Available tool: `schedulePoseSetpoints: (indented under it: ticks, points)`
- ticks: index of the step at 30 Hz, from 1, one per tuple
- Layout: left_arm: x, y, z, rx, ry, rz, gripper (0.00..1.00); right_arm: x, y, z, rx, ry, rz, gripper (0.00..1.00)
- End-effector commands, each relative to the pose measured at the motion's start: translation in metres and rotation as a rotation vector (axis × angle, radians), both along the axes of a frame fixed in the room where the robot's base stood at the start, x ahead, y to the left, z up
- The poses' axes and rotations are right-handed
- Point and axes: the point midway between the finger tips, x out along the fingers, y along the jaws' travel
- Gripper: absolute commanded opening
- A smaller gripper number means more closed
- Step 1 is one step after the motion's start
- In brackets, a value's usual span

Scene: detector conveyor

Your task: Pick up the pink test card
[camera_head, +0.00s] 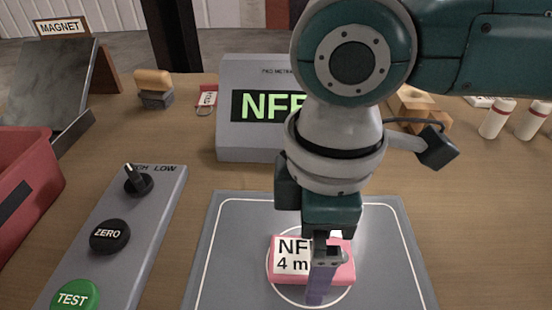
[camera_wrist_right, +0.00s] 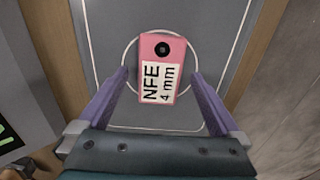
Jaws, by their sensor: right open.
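The pink test card (camera_head: 345,270) is a pink block with a white label reading "NFE 4 mm". It lies in the white circle on the grey detector plate (camera_head: 205,285). In the right wrist view the card (camera_wrist_right: 173,46) shows a black round spot at its far end. My right gripper (camera_head: 321,285) points down over the card and hides part of it. In the right wrist view the right gripper (camera_wrist_right: 160,85) is open, its purple fingers on either side of the card's near part, with no contact visible. My left gripper is not in view.
A grey display box (camera_head: 240,140) reading "NF…" stands behind the plate. A control panel (camera_head: 165,200) with a knob and ZERO and TEST buttons lies left. A red bin (camera_head: 30,150) is at the far left. White bottles (camera_head: 497,118) stand at the back right.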

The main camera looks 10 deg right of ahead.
Motion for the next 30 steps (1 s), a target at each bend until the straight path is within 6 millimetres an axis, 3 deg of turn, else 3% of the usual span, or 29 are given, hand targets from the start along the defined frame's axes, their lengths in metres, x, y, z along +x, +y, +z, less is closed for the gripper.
schedulePoseSetpoints:
  ticks: [9, 30]
  points:
    - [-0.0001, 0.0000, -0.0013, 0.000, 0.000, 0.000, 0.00, -0.0002, 0.0000, -0.0069, 0.000, 0.000, 0.001, 0.99]
    - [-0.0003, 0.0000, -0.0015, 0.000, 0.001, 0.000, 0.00, -0.0001, -0.0002, -0.0064, 0.000, 0.000, 0.001, 0.20]
